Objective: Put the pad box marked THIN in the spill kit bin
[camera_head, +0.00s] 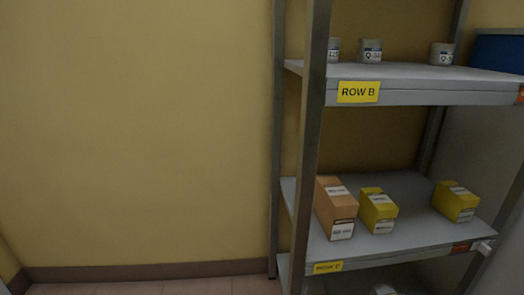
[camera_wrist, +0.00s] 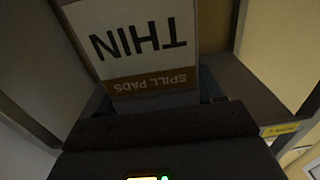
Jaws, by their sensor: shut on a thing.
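The pad box marked THIN (camera_wrist: 140,42) fills the upper middle of the wrist view. Its white face reads THIN, upside down, with a brown band reading SPILL PADS. My gripper (camera_wrist: 158,98) is shut on this box at its near end. The fingers are dark and mostly hidden behind my gripper body. My gripper does not show in the head view. A blue container (camera_head: 498,53) is cut off at the right edge of the head view, at upper shelf height. No marking shows on it, so I cannot tell whether it is the spill kit bin.
A metal rack holds an upper shelf labelled ROW B (camera_head: 400,97) with several small grey cans. A lower shelf (camera_head: 418,245) holds an orange-brown box (camera_head: 335,205) and two yellow boxes (camera_head: 377,209). A rack post (camera_head: 313,120) stands in front. Bare yellow wall lies left.

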